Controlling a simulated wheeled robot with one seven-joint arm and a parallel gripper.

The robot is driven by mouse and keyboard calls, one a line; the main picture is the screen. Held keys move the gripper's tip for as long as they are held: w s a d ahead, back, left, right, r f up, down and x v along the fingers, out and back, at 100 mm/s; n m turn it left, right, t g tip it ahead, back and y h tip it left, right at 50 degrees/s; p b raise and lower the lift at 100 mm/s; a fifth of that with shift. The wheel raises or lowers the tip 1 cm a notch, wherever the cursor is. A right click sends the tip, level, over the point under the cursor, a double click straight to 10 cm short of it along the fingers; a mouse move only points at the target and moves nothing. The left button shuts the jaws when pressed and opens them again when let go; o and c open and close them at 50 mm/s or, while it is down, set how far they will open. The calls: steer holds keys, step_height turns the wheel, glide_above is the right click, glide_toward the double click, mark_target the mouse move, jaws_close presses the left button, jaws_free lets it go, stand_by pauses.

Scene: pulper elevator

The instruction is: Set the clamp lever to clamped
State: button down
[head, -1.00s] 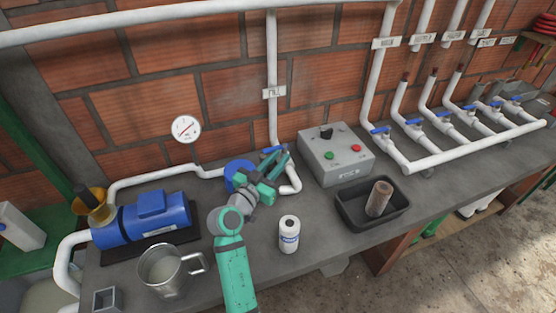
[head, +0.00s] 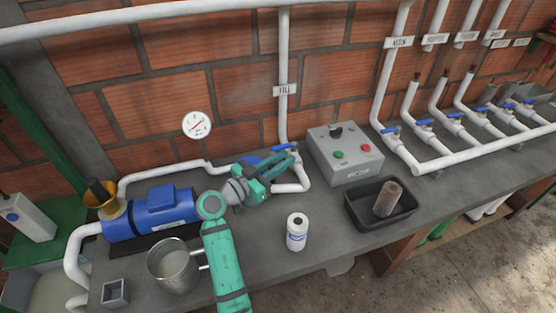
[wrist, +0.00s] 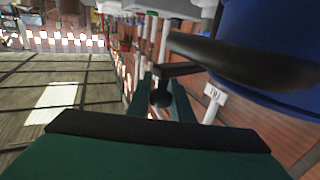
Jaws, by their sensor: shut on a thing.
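The clamp lever (wrist: 178,70) shows in the wrist view as a black arm with a round black knob, beside a blue round housing (wrist: 275,45). My gripper (wrist: 160,97) is shut on the lever's knob, with one green finger on each side. In the head view my gripper (head: 288,164) is in front of the blue round housing (head: 248,161), near the fill pipe. There the gripper hides the lever and most of the housing, so I cannot read the lever's setting.
A blue pump (head: 150,214) and a metal jug (head: 172,266) are to the left. A grey control box (head: 345,155) and black tray (head: 362,212) are further right. A blue-handled valve (head: 284,147) is close behind my gripper.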

steer(key=c, duration=1.6)
jaws_free()
steer(key=shift+d, duration=0.1)
steer(key=shift+o, duration=0.2)
steer(key=shift+s, duration=0.1)
steer(key=shift+v, duration=3.75)
